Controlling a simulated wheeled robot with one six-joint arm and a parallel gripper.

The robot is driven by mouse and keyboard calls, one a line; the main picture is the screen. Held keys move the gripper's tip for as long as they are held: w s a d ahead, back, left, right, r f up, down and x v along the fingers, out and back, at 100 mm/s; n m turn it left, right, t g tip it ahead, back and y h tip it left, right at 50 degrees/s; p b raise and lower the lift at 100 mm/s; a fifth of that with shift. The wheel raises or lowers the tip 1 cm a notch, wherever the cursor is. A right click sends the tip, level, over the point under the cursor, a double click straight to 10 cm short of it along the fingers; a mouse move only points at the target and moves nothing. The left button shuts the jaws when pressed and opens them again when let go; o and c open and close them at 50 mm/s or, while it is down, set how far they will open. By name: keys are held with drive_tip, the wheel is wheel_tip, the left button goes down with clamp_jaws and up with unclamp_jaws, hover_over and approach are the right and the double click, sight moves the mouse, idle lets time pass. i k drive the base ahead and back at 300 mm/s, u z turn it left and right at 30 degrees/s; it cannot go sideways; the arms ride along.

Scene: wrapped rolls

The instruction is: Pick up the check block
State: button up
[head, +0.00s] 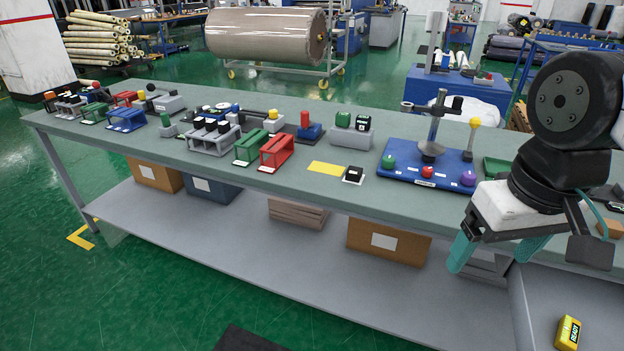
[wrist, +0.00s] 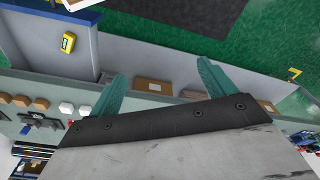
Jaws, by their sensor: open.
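No block carries a label I can read as "check". In the head view a small black block (head: 354,173) sits on a white pad by a yellow mat on the bench. I cannot tell which is the check block. My gripper (head: 496,254) is open and empty, its teal fingers apart, at the bench's front edge, right of these blocks. In the wrist view my gripper (wrist: 161,72) points toward the lower shelf and floor.
A blue board (head: 400,174) with coloured knobs and a metal post stands between the blocks and my arm. Red and green frames (head: 277,152) stand to the left. A yellow box (head: 567,333) lies on a grey surface at lower right. The yellow mat (head: 327,168) is bare.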

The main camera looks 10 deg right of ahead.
sight(352, 174)
drive_tip(key=z, duration=4.1)
drive_tip(key=k, duration=2.35)
drive_tip(key=u, duration=1.5)
